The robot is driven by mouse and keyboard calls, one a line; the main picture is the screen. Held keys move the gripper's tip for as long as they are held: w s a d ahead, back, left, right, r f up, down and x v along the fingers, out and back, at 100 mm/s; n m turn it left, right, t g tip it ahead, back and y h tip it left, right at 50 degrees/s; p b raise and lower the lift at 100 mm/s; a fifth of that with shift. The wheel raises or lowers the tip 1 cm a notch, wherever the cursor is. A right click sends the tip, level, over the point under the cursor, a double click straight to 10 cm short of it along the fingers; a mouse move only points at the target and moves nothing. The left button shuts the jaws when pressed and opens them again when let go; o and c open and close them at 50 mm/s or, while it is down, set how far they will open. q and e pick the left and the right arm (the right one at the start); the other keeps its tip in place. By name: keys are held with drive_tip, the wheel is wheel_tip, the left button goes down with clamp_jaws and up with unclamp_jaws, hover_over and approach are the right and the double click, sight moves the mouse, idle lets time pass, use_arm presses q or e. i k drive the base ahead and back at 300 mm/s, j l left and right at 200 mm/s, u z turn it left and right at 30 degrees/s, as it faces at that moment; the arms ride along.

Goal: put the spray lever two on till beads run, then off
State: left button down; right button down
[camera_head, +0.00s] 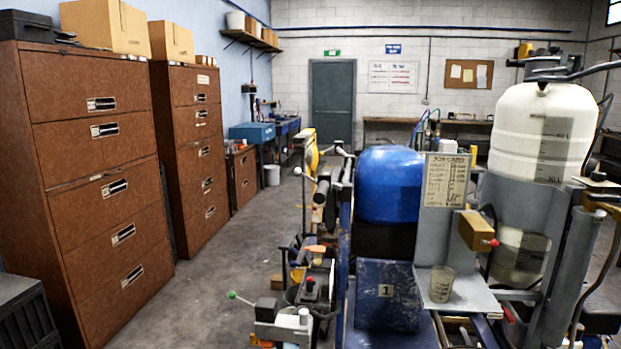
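The line striper stands at the centre and right, with a blue rounded tank (389,185) and a large white tank (540,130). A blue box (370,318) below the blue tank carries a plate marked 1. A tan block with a red knob (480,231) sits beside a text card (446,181). No lever marked two can be made out, and no beads are visible. Neither of my grippers shows.
A clear cup (442,284) stands on the machine's grey shelf (474,296). Brown drawer cabinets (88,265) line the left side. Open concrete floor (215,300) lies between them and the machine. A grey door (332,105) is at the back.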

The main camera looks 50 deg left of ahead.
sight(298, 171)
drive_tip(key=u, duration=1.45)
drive_tip(key=i+j, duration=0.15)
drive_tip(key=i, duration=0.5)
